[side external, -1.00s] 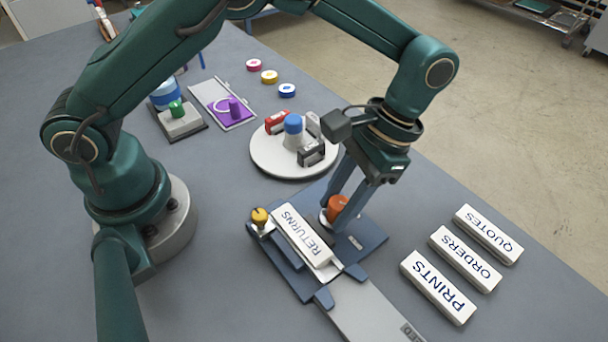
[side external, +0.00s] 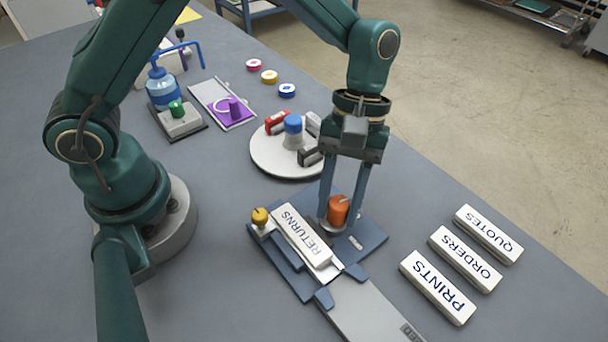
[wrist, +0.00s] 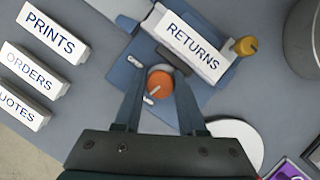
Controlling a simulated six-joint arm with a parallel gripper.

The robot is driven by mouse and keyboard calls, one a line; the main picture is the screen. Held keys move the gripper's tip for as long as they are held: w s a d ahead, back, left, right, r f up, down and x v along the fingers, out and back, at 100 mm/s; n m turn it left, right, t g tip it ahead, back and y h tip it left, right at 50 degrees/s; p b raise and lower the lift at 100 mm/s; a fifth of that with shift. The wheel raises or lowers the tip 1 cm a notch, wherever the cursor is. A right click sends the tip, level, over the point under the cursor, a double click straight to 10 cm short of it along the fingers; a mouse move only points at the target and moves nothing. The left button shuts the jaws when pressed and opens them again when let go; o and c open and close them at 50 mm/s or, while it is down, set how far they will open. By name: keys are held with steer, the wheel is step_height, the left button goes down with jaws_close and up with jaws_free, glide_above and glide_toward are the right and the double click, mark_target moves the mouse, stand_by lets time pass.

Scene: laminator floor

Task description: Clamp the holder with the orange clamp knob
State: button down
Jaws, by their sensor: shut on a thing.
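The orange clamp knob (side external: 338,209) stands on the blue base plate (side external: 368,238), beside the white RETURNS holder (side external: 303,238). My gripper (side external: 341,218) points straight down and is shut on the knob, one finger on each side. In the wrist view the orange knob (wrist: 159,84) sits between the two fingers, with a pale line across its top. The RETURNS holder (wrist: 190,42) lies in the base's seat, beyond the knob. Whether the clamp touches the holder cannot be seen.
A yellow knob (side external: 260,217) stands at the holder's other end. White blocks marked PRINTS (side external: 438,287), ORDERS (side external: 465,259) and QUOTES (side external: 488,235) lie to the right. A round white turntable (side external: 270,160) with a blue-topped post stands behind. A grey rail (side external: 370,312) extends toward the front.

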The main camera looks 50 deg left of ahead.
mark_target(340, 201)
steer(key=shift+n, duration=0.5)
steer(key=c, duration=0.5)
jaws_free()
steer(key=shift+v, duration=2.6)
